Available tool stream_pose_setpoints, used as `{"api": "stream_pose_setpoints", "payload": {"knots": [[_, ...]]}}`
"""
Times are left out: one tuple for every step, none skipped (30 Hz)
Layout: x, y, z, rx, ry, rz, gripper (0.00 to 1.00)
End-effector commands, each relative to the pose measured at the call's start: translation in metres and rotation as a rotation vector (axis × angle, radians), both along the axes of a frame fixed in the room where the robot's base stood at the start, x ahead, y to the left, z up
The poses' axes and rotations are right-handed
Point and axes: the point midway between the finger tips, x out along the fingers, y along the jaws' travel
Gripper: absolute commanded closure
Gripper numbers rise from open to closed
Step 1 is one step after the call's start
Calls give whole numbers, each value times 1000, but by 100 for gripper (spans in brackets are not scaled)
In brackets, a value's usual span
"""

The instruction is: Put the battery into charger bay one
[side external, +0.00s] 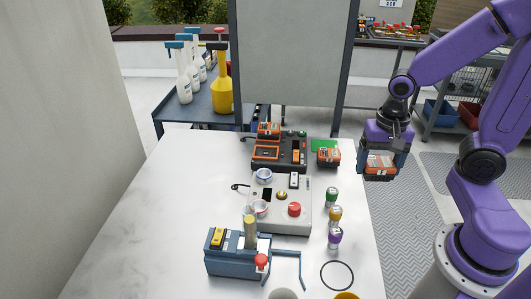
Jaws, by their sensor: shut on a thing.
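My purple gripper (378,172) is shut on an orange and black battery (380,161). It holds the battery in the air at the right, beyond the table's right edge. The dark charger (279,165) with orange-framed bays stands at the back of the table, left of my gripper. One orange battery (268,129) sits at the charger's back left. Another orange battery (328,156) stands on the table just right of the charger. The bay numbers are too small to read.
A green patch (323,145) lies behind the loose battery. A grey box (285,217) with a red knob stands in front of the charger. Coloured small bottles (334,216) line the right side. A blue device (236,254) is at the front. The table's left side (160,215) is clear.

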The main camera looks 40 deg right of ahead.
Motion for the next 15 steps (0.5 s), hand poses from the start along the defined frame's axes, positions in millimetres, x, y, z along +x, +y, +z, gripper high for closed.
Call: {"api": "stream_pose_setpoints", "payload": {"knots": [[6,2,1,1,-2,-1,65],[10,4,2,0,-1,-2,65],[16,6,4,1,-2,-2,65],[21,8,5,0,-1,-4,65],[28,11,6,1,-2,-5,65],[36,14,8,1,-2,-8,65],[42,16,10,1,-2,-10,65],[49,19,12,1,-2,-11,65],[58,22,14,1,-2,-13,65],[65,24,15,1,-2,-15,65],[71,27,17,1,-2,-17,65],[80,30,18,1,-2,-18,65],[86,32,20,1,-2,-19,65],[92,34,21,1,-2,-21,65],[100,37,23,0,-1,-24,65]]}}
